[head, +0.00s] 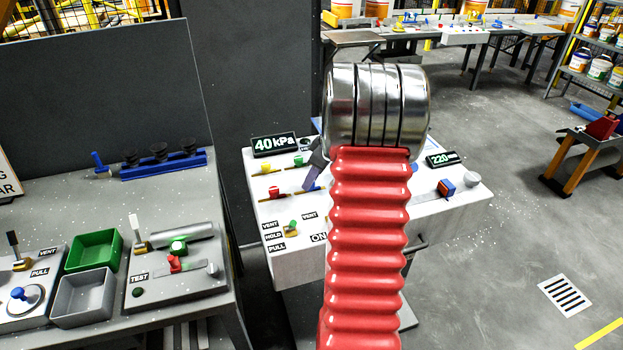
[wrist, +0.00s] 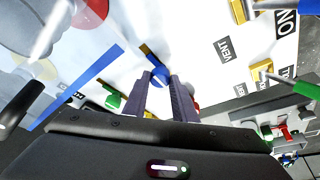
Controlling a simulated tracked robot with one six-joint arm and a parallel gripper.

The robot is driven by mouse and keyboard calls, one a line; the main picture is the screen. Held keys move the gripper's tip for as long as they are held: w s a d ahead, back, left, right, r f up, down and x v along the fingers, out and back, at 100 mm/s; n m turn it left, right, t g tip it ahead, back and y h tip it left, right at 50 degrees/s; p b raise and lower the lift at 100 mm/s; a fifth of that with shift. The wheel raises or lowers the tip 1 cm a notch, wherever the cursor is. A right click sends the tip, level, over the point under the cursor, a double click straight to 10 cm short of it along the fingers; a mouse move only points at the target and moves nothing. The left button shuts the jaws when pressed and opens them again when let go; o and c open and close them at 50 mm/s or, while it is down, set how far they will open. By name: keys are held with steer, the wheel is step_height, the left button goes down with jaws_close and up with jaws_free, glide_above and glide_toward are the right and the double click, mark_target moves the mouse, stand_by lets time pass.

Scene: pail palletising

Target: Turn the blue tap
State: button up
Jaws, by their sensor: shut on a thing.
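The blue tap (wrist: 159,74) shows in the wrist view as a rounded blue knob with a brass-coloured pipe beside it. It sits between the two purple-grey fingers of my gripper (wrist: 162,84), which is shut on it. In the head view my gripper (head: 316,170) reaches down at the white panel, left of my red arm sleeve. Only a small part of the gripper shows there, and the tap is mostly hidden by the finger.
A grey bench (head: 190,320) with a green bin (head: 95,249) stands at left.

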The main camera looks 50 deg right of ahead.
steer(key=shift+m, duration=0.3)
steer(key=m+h, duration=0.1)
steer(key=m, duration=0.3)
steer(key=shift+a+h, duration=0.2)
steer(key=shift+h, duration=0.2)
steer(key=shift+a+m+h, duration=0.15)
steer(key=shift+m+h, duration=0.65)
steer(key=shift+m, duration=1.4)
steer(key=shift+w+a+m+g+h, duration=0.1)
steer(key=shift+m+g+h, duration=0.25)
steer(key=shift+m, duration=0.85)
steer(key=shift+w+a+m+g+h, duration=0.1)
steer(key=shift+m+g+h, duration=0.2)
steer(key=shift+m, duration=0.9)
steer(key=shift+w+m+g+h, duration=0.15)
steer(key=shift+m+g, duration=0.3)
steer(key=shift+m, duration=0.55)
steer(key=shift+m+g+h, duration=0.2)
steer(key=shift+m+g, duration=0.2)
steer(key=shift+m, duration=0.6)
steer(key=o, duration=1)
steer(key=shift+o, duration=0.2)
